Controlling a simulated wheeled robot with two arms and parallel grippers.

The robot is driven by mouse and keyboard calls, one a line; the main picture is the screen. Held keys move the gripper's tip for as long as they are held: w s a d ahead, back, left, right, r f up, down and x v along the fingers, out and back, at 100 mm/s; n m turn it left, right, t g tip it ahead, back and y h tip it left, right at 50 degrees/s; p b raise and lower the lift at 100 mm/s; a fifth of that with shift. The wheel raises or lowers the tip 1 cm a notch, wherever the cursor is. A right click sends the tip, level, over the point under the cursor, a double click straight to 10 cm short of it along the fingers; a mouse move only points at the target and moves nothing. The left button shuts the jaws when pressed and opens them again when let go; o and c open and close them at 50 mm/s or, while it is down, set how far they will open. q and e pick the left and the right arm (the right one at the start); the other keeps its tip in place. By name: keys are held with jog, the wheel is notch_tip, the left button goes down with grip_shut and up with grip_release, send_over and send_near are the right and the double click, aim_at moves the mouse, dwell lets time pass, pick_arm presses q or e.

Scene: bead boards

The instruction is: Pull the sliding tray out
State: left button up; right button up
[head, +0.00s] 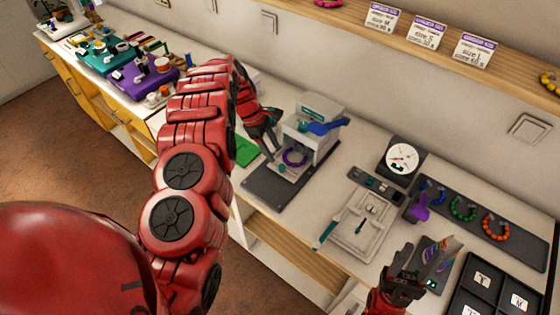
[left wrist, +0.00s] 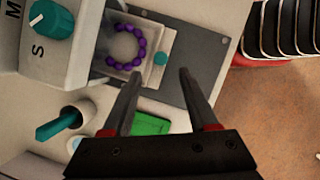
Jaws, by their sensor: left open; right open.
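The sliding tray (left wrist: 171,45) is pale, with a teal knob (left wrist: 160,59) on its front edge and a ring of purple beads (left wrist: 126,46) on it. It sits at the base of a white press machine (head: 322,112) on a dark mat (head: 262,190). The purple ring also shows in the head view (head: 295,157). My left gripper (left wrist: 160,76) is open, its two fingertips just short of the knob, one on each side of its line, with nothing between them. My right gripper (head: 418,275) is open over the right part of the counter, away from the tray.
A green pad (head: 246,151) lies left of the mat. A pale tray (head: 345,243) with a small tool, a dial scale (head: 402,158) and a dark bead board (head: 490,232) stand to the right. The mat's front part is clear.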

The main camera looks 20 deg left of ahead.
aim_at(282, 166)
pick_arm(q)
jog(key=shift+p+x, duration=0.7)
jog(key=shift+x, duration=2.8)
grip_shut()
